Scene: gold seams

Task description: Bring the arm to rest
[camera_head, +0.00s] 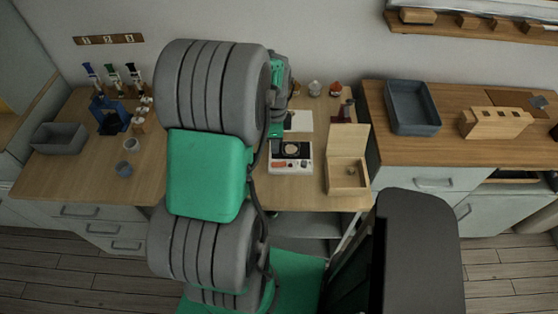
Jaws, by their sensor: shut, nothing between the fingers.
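My arm rises through the middle of the view, with thick grey ribbed links and a green middle section. Its far end bends down behind the upper link. My gripper (277,128) shows only in part there, a small green and dark piece above the back of the wooden worktop (70,178). It is shut and empty. Its fingertips are too small and too covered to make out well. It appears apart from the things on the worktop, though its exact height cannot be told.
A grey bin (58,138) and a blue rack (108,117) stand left. Right are a blue-grey tray (412,108) and wooden block (495,123).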

